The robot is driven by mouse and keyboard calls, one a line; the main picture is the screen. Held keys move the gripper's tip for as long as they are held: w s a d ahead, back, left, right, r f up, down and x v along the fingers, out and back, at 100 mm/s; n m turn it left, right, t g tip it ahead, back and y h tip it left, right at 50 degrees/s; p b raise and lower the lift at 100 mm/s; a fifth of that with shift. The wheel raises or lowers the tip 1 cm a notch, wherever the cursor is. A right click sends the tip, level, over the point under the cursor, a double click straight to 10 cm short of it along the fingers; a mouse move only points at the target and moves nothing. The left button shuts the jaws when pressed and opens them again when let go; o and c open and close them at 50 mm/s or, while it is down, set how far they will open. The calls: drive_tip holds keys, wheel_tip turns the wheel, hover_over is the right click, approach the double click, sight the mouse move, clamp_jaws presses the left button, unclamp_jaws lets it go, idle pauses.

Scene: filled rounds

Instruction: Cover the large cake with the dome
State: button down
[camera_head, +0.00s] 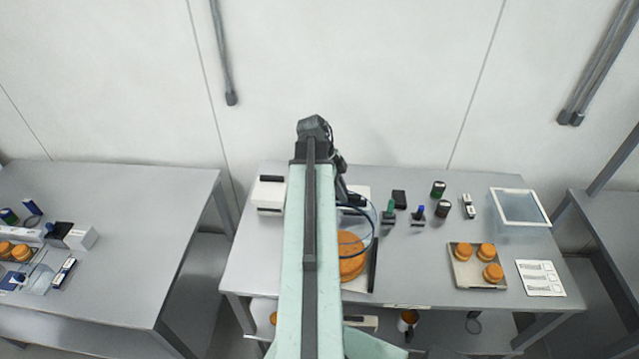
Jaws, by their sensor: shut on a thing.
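The large cake (352,268) is a round orange block on the middle table, partly hidden behind my arm. The dome shows as a thin dark curved rim (374,240) with a see-through body, above or around the cake's far right part. My gripper (349,197) is dark, at the far end of my arm, just beyond the cake. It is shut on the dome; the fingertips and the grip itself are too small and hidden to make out. I cannot tell whether the rim is clear of the cake or touching its board.
A tray (461,276) with three small orange rounds and a white card (540,278) lie at right. Behind them stands a clear-sided box (520,207). Small bottles and stamps sit beyond the cake. A white box (268,193) is left of my arm.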

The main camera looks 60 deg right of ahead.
drive_tip(key=shift+s, duration=0.15)
drive_tip(key=shift+f, duration=0.1)
drive_tip(key=shift+f+b, duration=0.7)
drive_tip(key=shift+b, duration=0.15)
drive_tip(key=shift+w+d, duration=0.15)
drive_tip(key=shift+w, duration=0.05)
